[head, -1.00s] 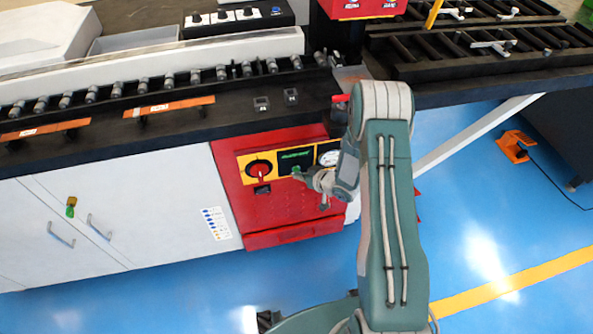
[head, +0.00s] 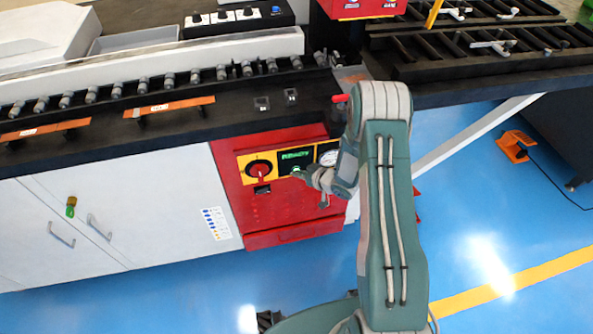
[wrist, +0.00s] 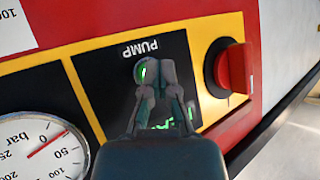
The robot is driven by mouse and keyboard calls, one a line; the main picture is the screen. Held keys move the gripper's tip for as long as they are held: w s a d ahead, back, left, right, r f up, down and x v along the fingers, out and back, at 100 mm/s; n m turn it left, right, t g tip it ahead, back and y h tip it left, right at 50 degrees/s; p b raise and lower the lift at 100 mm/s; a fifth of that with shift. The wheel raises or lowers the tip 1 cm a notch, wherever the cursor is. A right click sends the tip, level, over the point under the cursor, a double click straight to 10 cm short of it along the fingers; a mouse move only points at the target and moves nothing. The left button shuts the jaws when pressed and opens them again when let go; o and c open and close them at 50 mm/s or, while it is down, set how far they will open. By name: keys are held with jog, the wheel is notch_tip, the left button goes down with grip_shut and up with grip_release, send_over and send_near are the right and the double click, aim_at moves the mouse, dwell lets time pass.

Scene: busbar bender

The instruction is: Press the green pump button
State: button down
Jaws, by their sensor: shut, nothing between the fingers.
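The green pump button (wrist: 141,72) glows green on the black panel labelled PUMP in the wrist view, partly hidden by my fingertips. The button also shows in the head view (head: 296,169), on the red front of the machine. My gripper (wrist: 152,76) is shut and empty, with its fingertips over the button. In the head view my gripper (head: 298,174) reaches the panel from the right. I cannot tell whether the tips touch the button. A green lit display (head: 295,156) is above the button.
A red rotary knob on a yellow plate (head: 259,170) sits just left of the button in the head view. A pressure gauge (wrist: 42,148) is on the other side, its red needle near 0. White cabinet doors (head: 100,225) stand farther left.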

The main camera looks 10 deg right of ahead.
dwell(0.3)
jog(key=shift+s, duration=0.85)
jog(key=s, duration=0.5)
jog(key=shift+s, duration=0.1)
dwell(0.8)
